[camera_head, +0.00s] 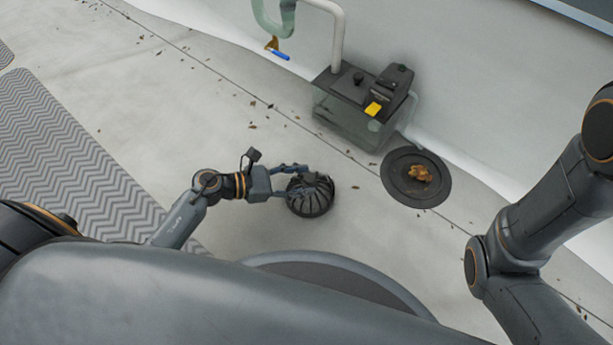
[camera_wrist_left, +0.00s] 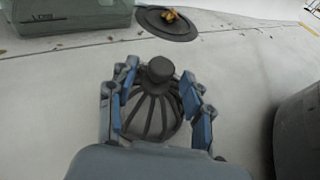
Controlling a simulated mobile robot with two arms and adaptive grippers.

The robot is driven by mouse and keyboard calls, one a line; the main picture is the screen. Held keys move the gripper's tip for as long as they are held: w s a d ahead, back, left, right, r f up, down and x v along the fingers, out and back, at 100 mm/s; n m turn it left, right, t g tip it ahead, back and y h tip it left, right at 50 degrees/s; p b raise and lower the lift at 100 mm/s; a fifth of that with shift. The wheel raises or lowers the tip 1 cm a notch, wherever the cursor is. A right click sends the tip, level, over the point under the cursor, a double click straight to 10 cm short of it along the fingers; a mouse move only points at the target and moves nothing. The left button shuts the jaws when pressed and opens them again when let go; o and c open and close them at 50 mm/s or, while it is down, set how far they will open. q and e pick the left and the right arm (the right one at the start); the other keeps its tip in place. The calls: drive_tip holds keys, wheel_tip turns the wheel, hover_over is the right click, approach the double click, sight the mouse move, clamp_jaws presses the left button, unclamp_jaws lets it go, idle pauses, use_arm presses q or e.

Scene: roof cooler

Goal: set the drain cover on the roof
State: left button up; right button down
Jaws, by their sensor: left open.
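The drain cover (camera_head: 312,197) is a dark ribbed dome standing on the pale roof, left of the drain. The left wrist view shows its ribs and top knob (camera_wrist_left: 160,70) close up. My left gripper (camera_head: 297,180) is open at the cover, with blue-padded fingers on either side of the dome in the left wrist view (camera_wrist_left: 160,84). Whether the pads touch it I cannot tell. The round dark roof drain (camera_head: 399,189) lies flat, with brown leaves (camera_head: 420,173) on its middle. My right gripper is out of view.
A translucent box with a black lid (camera_head: 352,88) stands just beside the drain, against the white wall. A pipe and a hose with a blue-handled valve (camera_head: 279,53) are above left. A grey ridged mat (camera_head: 60,140) lies left. Small leaves dot the roof.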

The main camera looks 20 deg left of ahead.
use_arm(q)
drive_tip(key=p+v, duration=0.3)
drive_tip(key=v, duration=0.7)
drive_tip(key=shift+s+p, duration=0.15)
drive_tip(key=shift+p, duration=0.2)
